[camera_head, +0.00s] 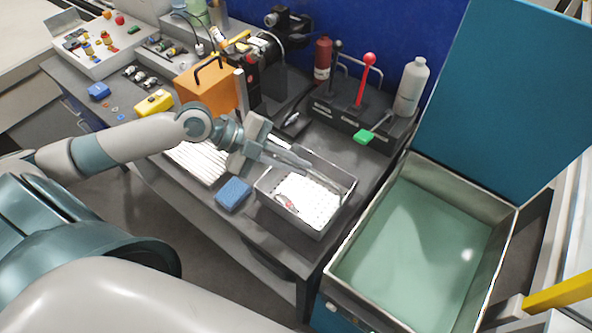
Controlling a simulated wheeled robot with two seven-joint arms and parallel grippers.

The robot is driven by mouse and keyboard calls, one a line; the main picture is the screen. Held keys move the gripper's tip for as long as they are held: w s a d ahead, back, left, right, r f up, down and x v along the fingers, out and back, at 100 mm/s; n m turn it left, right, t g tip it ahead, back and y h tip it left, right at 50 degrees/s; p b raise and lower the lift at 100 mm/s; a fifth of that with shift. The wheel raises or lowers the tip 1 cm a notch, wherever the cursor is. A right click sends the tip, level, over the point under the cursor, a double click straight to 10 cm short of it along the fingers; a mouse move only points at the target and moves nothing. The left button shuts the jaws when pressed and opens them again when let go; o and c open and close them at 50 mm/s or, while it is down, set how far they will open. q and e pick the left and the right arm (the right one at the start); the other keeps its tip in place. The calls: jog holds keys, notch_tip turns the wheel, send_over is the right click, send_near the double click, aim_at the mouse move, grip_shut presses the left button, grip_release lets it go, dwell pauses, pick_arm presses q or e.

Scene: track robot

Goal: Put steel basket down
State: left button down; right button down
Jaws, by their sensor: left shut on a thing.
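The steel basket (330,211) is an open grey metal box with a perforated floor, in the middle of the view at the workbench's front right. A small red and pale item (284,201) lies inside it. My left gripper (302,165) reaches in from the left and is shut on the basket's back left rim. The basket looks level and close to the bench top; I cannot tell whether it touches it. My right gripper is not in view.
A blue block (233,194) sits just left of the basket. An open tank (410,250) with greenish liquid and a raised blue lid (510,85) stands to the right. A lever rack (350,122), a grey bottle (411,87) and an orange box (205,92) stand behind.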

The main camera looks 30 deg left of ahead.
pick_arm(q)
notch_tip(320, 180, down, 3)
jog(key=shift+p, duration=0.5)
jog(key=c, duration=1.9)
grip_release()
jog(key=shift+s+a, duration=0.1)
jog(key=shift+a, duration=0.05)
jog(key=b+v, duration=0.2)
jog(key=v, duration=0.9)
jog(key=shift+a+r, duration=0.2)
jog(key=shift+r, duration=0.05)
jog(key=shift+s, duration=0.1)
